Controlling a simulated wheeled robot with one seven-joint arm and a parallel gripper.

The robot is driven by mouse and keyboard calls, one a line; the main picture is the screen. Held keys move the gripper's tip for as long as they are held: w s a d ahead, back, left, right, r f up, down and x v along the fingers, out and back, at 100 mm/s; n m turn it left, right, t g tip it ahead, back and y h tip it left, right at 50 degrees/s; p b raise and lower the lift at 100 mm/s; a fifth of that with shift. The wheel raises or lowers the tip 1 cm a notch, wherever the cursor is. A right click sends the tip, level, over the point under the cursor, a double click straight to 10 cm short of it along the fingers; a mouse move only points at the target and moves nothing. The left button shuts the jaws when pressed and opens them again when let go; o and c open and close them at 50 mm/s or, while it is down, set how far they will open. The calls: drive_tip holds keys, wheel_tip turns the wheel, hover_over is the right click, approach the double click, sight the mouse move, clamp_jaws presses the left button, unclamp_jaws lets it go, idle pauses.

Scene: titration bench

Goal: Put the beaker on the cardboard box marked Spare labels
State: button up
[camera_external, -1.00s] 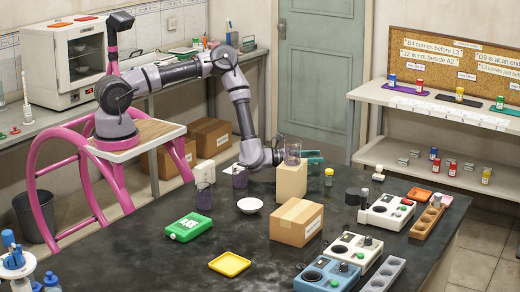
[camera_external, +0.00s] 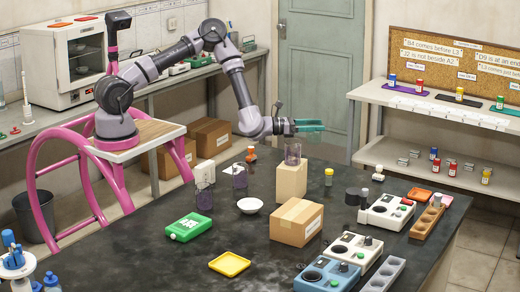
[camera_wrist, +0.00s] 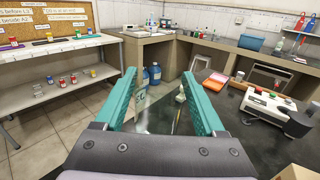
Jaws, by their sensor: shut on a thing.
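My gripper (camera_external: 308,126) is in the air above and behind a tall tan block, its teal fingers pointing right. In the wrist view the two teal fingers (camera_wrist: 162,100) stand wide apart, with a clear, hard-to-see thing between them that looks like the glass beaker (camera_wrist: 165,115); its outline and contents are unclear. The cardboard box (camera_external: 296,222) with a white label stands on the dark bench in front of the block; the label's words are too small to read. Another glass vessel (camera_external: 292,154) stands on the tall block (camera_external: 291,182).
A green case (camera_external: 187,227) and a yellow tray (camera_external: 230,264) lie nearer. Instruments (camera_external: 386,212) fill the right side. The bench (camera_external: 160,260) is clear at front left.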

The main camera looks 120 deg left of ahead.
wheel_tip(320, 180, up, 12)
drive_tip(key=m+t+h, duration=0.3)
drive_tip(key=m+h, duration=0.2)
drive_tip(key=h, duration=0.2)
hover_over(298, 210)
drive_tip(key=shift+w+f, duration=0.1)
drive_tip(key=shift+f, duration=7.7)
drive_tip(key=shift+f, duration=0.15)
drive_tip(key=o, duration=1.3)
drive_tip(key=shift+o, duration=0.2)
